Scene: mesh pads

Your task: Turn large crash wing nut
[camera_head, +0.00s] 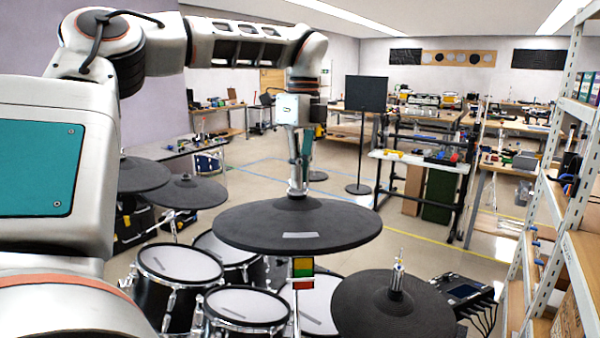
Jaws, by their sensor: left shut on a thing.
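The large crash cymbal (345,228) is a wide black pad in the middle of the view, lying nearly level on its stand. My left gripper (298,188) points straight down over its centre. Its fingers are closed on the wing nut at the top of the cymbal, and they hide the nut almost wholly. My right gripper is not in view.
A smaller black cymbal (395,310) with a bare metal post stands at the lower right. Several mesh-head drums (180,262) sit below the large cymbal. More black cymbals (190,191) stand at left. A metal shelf (545,190) lines the right side.

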